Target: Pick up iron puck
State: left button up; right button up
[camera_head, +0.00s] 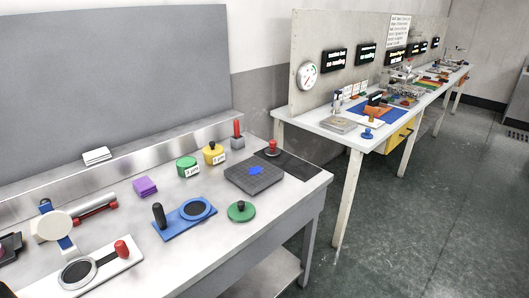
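I cannot tell for certain which item is the iron puck. Several round pieces lie on the near metal bench (190,250). A dark disc (195,208) sits in a blue plate with a black upright handle. Another dark disc (77,271) sits in a ring on a white board with a red knob. A green disc with a knob (241,212) lies to the right of the blue plate. A red-knobbed piece (272,149) stands by a dark mat at the far right end. Neither of my grippers is in view.
A grey grooved block (253,181) with a blue patch, a green pot (187,167), a yellow pot (214,154) and a purple block (145,187) stand on the bench. A second table (345,140) with displays lies beyond. Floor (400,230) at right is clear.

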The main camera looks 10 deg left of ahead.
aim_at(271, 151)
jog(key=i+l+u, duration=0.1)
jog(key=i+l, duration=0.3)
jog(key=l, duration=0.25)
jog(key=i+l+u, duration=0.25)
jog(key=i+l, duration=0.15)
jog(key=l, duration=0.25)
jog(key=i+l, duration=0.15)
jog(key=l, duration=0.2)
jog(key=u, duration=0.05)
